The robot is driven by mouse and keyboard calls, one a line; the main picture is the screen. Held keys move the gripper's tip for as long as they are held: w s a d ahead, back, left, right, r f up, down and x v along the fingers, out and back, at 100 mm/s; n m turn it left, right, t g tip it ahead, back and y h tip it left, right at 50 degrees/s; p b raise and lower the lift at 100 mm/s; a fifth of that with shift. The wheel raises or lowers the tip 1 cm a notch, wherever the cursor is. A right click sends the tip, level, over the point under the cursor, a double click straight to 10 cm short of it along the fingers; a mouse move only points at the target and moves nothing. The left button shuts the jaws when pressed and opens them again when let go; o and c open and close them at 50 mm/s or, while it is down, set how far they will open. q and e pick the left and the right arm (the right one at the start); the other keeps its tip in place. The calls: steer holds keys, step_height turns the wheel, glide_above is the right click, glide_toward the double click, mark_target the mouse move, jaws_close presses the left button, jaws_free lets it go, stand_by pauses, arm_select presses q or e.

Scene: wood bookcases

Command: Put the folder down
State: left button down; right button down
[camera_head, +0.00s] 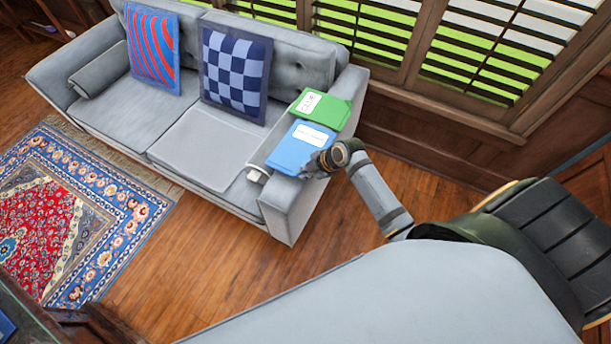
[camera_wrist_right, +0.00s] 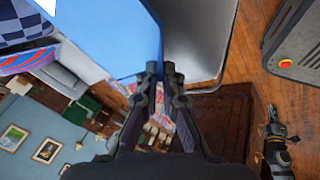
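A blue folder (camera_head: 297,150) with a white label lies over the front part of the sofa's right armrest (camera_head: 290,210) in the head view. My right gripper (camera_head: 318,170) is at its right corner. In the right wrist view the blue folder (camera_wrist_right: 110,30) reaches the fingertips of my right gripper (camera_wrist_right: 160,72). The fingers are close together, shut on its edge. I cannot tell whether the folder rests fully on the armrest. My left gripper does not show in the head view; a dark arm part at the right of the wrist view is probably mine, its fingers unclear.
A green folder (camera_head: 322,108) lies on the armrest just behind the blue one. The grey sofa (camera_head: 200,145) carries a red-and-blue cushion (camera_head: 152,45) and a checked cushion (camera_head: 235,75). Bare wood floor (camera_head: 200,260) lies in front, with a patterned rug (camera_head: 125,215) at left.

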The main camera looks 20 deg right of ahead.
steer(key=shift+w+d+f, duration=0.1)
steer(key=shift+w+f, duration=0.05)
steer(key=shift+f, duration=0.8)
steer(key=shift+w+f, duration=0.1)
steer(key=shift+f, duration=0.85)
steer(key=c, duration=1.5)
jaws_free()
steer(key=p+v, duration=0.1)
steer(key=v, duration=1.1)
